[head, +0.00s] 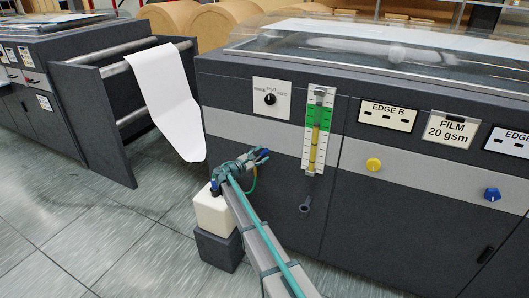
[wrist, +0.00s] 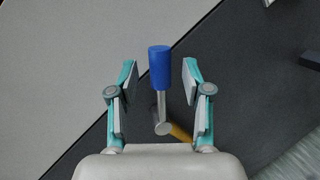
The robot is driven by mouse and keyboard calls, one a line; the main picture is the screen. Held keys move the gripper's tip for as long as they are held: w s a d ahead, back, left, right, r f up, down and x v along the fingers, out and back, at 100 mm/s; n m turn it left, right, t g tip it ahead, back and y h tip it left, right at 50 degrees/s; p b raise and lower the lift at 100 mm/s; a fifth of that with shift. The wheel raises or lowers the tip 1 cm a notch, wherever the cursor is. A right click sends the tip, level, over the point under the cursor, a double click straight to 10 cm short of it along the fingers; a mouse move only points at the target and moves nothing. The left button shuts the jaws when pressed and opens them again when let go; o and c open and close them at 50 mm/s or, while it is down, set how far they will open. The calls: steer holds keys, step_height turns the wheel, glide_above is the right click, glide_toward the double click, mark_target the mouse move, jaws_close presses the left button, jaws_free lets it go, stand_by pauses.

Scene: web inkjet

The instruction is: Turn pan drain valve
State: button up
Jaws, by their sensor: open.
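In the wrist view a valve lever with a blue grip (wrist: 160,66) and a metal stem (wrist: 162,106) points up the picture. A brass-coloured pipe piece (wrist: 180,132) shows by its lower end. My gripper (wrist: 159,75) is open, with one teal finger on each side of the blue grip. Gaps show between both pads and the grip. In the head view my gripper (head: 248,163) is small, at the dark machine's front, left of the gauge. A small blue part shows there, but I cannot tell lever from gripper clearly.
A white container (head: 212,213) on a dark block (head: 217,250) stands just left of my arm. The machine front carries a selector switch (head: 271,99), a gauge (head: 319,130), a yellow knob (head: 374,164) and a blue knob (head: 492,194). Open floor (head: 125,235) lies left.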

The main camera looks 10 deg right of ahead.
steer(key=shift+x, duration=1.4)
jaws_close()
